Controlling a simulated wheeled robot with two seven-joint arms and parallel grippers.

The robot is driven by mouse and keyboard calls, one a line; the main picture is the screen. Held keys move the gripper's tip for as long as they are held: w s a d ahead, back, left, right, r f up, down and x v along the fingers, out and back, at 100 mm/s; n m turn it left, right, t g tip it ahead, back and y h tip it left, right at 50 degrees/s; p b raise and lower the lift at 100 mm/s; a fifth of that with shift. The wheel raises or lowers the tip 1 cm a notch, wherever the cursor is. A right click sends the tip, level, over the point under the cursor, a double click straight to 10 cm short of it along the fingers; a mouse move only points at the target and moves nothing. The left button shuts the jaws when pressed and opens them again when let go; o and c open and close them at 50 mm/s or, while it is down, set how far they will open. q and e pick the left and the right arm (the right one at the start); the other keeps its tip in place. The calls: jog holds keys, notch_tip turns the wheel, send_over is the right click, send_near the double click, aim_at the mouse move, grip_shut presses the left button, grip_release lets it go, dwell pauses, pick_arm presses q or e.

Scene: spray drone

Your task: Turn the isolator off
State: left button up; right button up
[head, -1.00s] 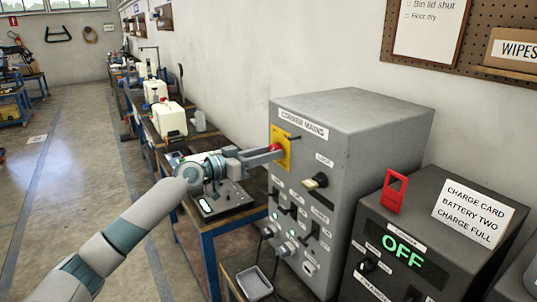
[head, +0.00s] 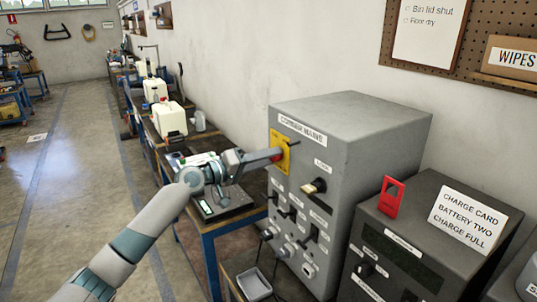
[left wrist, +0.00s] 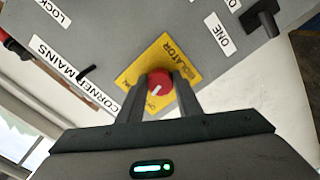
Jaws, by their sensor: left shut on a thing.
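The isolator is a red knob (left wrist: 159,84) on a yellow plate (head: 281,150), on the grey corner mains cabinet (head: 350,140). The plate also shows in the left wrist view (left wrist: 134,72), lettered ISOLATOR. My left gripper (head: 262,157) is shut on the red knob, one finger on each side of it in the left wrist view (left wrist: 158,92). A white mark on the knob points obliquely toward lettering at the plate's lower corner, partly hidden by a finger. My right gripper is not in view.
A dark charger box (head: 425,250) stands right of the cabinet, its display blank. A red tag (head: 390,196) and a charge card (head: 467,219) are on it. Other switches (head: 314,187) sit below the isolator. A bench with white jugs (head: 169,118) runs behind my left arm.

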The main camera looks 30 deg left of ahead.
pick_arm(q)
jog(key=shift+r+n+p, duration=0.1)
jog(key=shift+n+p, duration=1.9)
jog(key=shift+n, duration=1.4)
jog(key=o, duration=1)
jog(key=shift+o, duration=0.2)
jog(key=shift+s, duration=0.1)
jog(key=b+v, duration=0.8)
jog(key=v, duration=0.9)
jog(key=shift+a, duration=0.2)
jog(key=shift+s, duration=0.1)
